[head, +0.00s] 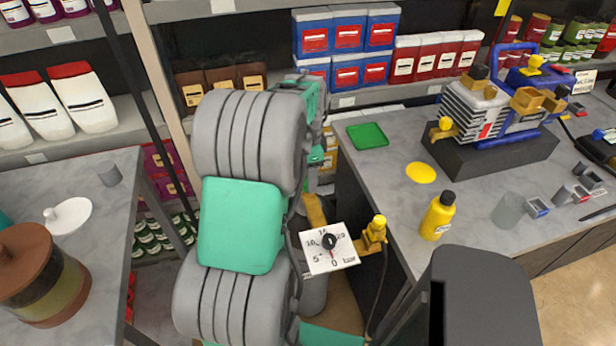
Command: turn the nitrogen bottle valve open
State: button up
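A square white pressure gauge (323,262) with a dial marked in bar shows at the lower middle. Its red needle points down near 0. A yellow fitting (374,234) with a knob on top stands just right of the gauge, with a dark hose hanging below it. It looks like the valve, but I cannot tell whether it is open. A grey rounded body (314,292) below the gauge may be the nitrogen bottle; it is mostly hidden. My grey and green arm fills the middle, left of the gauge. I cannot make out my gripper's fingers; the arm hides that area.
The right bench (400,190) holds a blue and white pump (495,105) on a dark block, a yellow bottle (438,216), a green tray (367,136) and a yellow disc (421,173). A left table (125,215) carries a brown-lidded jar (40,275). Stocked shelves stand behind.

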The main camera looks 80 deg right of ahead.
jog(key=shift+f, duration=0.85)
jog(key=shift+c, duration=0.2)
grip_shut()
